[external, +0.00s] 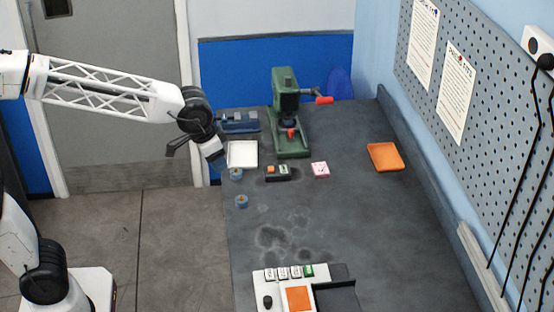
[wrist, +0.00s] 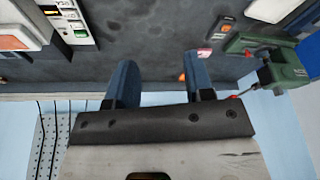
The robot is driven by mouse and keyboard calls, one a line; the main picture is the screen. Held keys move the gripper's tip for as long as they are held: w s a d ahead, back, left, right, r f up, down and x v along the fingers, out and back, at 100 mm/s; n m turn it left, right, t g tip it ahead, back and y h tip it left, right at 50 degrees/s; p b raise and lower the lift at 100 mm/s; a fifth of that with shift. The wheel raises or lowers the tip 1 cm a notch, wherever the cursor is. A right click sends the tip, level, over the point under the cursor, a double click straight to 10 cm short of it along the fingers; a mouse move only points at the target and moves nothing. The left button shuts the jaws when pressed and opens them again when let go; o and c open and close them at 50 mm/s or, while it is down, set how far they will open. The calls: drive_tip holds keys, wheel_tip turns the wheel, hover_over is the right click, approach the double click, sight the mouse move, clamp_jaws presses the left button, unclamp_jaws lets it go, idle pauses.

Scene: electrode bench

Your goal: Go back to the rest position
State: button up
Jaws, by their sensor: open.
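My gripper (external: 217,158) hangs at the end of my arm, at the bench's left edge near the white tray in the external view. In the wrist view my gripper (wrist: 161,75) has its two dark blue fingers spread wide, with nothing held between them. The bench top shows beyond them. The fingers appear well apart from the objects on the bench.
A green press (external: 285,115) stands at the back. A white tray (external: 242,154), blue round pieces (external: 241,201), a dark holder (external: 278,173), a pink block (external: 320,170) and an orange tray (external: 385,157) lie around it. A button unit (external: 290,287) sits in front. The bench middle is clear.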

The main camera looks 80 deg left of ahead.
drive_tip(key=s+d+f+m, duration=0.1)
drive_tip(key=s+d, duration=0.3)
drive_tip(key=s, duration=0.4)
drive_tip(key=s+d+f+m+h, duration=0.1)
drive_tip(key=s+d+f, duration=0.1)
drive_tip(key=s+d, duration=0.3)
drive_tip(key=s+d+f+m, duration=0.1)
drive_tip(key=s+d, duration=0.3)
drive_tip(key=s, duration=0.8)
drive_tip(key=shift+s+d+f+m+g, duration=0.2)
drive_tip(key=shift+d+f+m+g, duration=0.1)
drive_tip(key=shift+d+m, duration=0.1)
drive_tip(key=shift+c, duration=0.2)
idle(0.4)
